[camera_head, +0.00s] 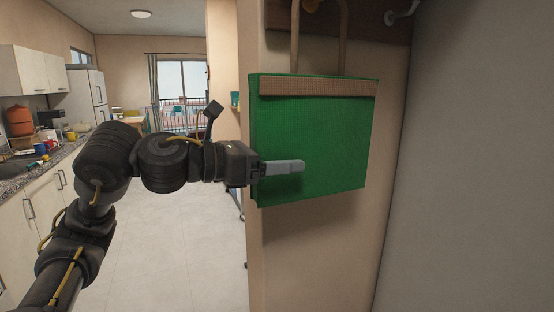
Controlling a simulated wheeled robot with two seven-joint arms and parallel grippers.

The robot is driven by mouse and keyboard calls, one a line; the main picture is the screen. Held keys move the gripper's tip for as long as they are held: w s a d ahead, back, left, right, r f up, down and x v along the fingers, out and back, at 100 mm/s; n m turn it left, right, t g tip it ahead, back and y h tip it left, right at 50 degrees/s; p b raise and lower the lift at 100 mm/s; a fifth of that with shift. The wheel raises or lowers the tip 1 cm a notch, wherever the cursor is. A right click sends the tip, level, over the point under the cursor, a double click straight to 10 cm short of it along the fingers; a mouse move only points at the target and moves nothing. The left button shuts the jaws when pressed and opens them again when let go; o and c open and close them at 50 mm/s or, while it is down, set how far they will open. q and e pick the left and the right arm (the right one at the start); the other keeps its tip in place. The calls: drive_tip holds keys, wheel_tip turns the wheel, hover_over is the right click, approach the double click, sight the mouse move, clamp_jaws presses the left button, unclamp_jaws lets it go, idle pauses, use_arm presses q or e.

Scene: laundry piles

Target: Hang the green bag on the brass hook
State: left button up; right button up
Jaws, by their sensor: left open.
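The green bag (315,130) is upright against the wall, with a tan band along its top edge. Its tan handle (345,40) rises to the top edge of the picture, near the brass hook (311,5). The top of the handle is cut off, so I cannot tell whether it is around the hook. My left gripper (284,167) is in front of the bag's lower left part and is open. One grey finger shows against the bag; I cannot tell whether it touches. My right gripper is not in view.
A dark wooden board (369,22) on the wall also carries a silver hook (402,13) to the right. A grey wall surface (480,160) closes off the right side. Left are a kitchen counter (45,157) and open floor (180,250).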

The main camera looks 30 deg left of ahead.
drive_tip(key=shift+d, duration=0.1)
use_arm(q)
drive_tip(key=shift+s+a, duration=0.3)
drive_tip(key=shift+a, duration=0.05)
drive_tip(key=b+v, duration=0.3)
drive_tip(key=v, duration=0.7)
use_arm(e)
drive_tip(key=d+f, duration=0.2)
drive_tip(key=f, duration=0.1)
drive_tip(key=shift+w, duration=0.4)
use_arm(q)
drive_tip(key=shift+r, duration=0.1)
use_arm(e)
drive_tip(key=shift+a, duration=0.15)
